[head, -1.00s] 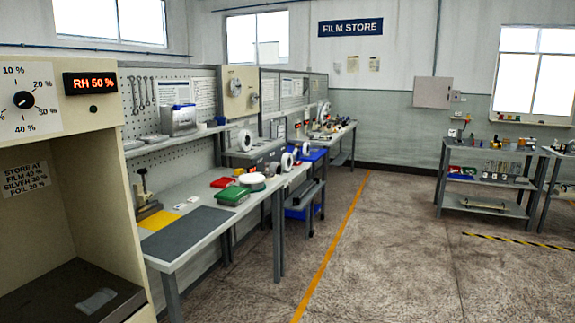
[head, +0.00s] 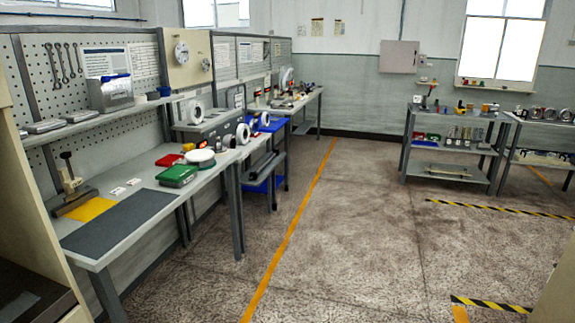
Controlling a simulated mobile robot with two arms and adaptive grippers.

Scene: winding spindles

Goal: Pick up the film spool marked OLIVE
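I cannot make out a spool marked OLIVE, as no label is readable at this distance. White ring-shaped spools or reels stand at the far end of the left bench, one on the grey unit (head: 196,112) and one lower down (head: 243,134). A white round disc (head: 200,156) lies on the bench near a green box (head: 178,175). Small items, some of them round, stand on the right shelf rack (head: 545,114). Neither of my grippers is in view.
The left bench (head: 140,240) carries a dark mat (head: 118,220), a yellow pad (head: 90,210) and a red box (head: 169,160). A grey shelf unit (head: 447,181) stands at the back right. The floor between is open, with an orange line (head: 291,225) and black-yellow striped tape (head: 497,209).

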